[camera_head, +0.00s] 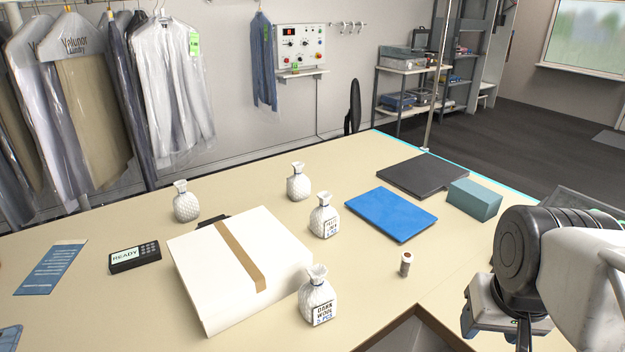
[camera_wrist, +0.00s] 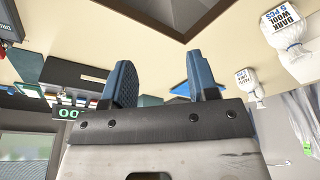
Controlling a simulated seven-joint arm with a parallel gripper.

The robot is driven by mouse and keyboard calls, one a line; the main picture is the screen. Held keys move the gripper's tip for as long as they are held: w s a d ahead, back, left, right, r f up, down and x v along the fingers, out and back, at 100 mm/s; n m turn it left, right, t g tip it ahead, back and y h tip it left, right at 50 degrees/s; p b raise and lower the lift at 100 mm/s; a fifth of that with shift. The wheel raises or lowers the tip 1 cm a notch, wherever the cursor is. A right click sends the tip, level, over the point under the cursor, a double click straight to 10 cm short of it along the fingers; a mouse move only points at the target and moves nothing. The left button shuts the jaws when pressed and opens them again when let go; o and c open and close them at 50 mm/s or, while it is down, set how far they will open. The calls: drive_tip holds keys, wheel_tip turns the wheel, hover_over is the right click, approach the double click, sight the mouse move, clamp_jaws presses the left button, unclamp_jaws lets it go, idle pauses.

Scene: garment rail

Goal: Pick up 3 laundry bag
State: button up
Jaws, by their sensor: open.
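Several white textured laundry bags with tied tops stand on the table (camera_head: 105,312). One labelled "DARK WOOL" (camera_head: 317,297) stands at the front by a white box. A second labelled bag (camera_head: 323,217) stands behind it. An unlabelled-looking bag (camera_head: 298,183) is farther back, and another (camera_head: 186,203) is at the left. In the wrist view, the dark wool bag (camera_wrist: 290,30) and a second labelled bag (camera_wrist: 248,82) are at the right, apart from the fingers. My gripper (camera_wrist: 163,82) is open and empty. In the head view, my arm is at the right edge and the fingertips are barely visible.
A white box (camera_head: 205,275) with a brown strip sits mid-table. A blue folder (camera_head: 391,213), dark flat case (camera_head: 422,174) and teal box (camera_head: 474,199) lie right. A "READY" device (camera_head: 135,257) is left.

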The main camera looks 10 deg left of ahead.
drive_tip(key=shift+w, duration=0.1)
drive_tip(key=w+a+r+m+g+y, duration=0.15)
drive_tip(key=w+a, duration=0.25)
drive_tip(key=w, duration=0.4)
drive_tip(key=w+a+r+m+t+y, duration=0.1)
drive_tip(key=w+a+r+m+y, duration=0.2)
drive_tip(key=w, duration=0.5)
drive_tip(key=m+y, duration=0.9)
drive_tip(key=m, duration=0.6)
hover_over(307, 179)
drive_tip(key=d, duration=0.2)
wheel_tip(307, 179, down, 13)
drive_tip(key=shift+d+r+n+g, duration=0.15)
drive_tip(key=shift+d+n+g, duration=0.1)
drive_tip(key=shift+g, duration=0.1)
drive_tip(key=shift+x, duration=1.35)
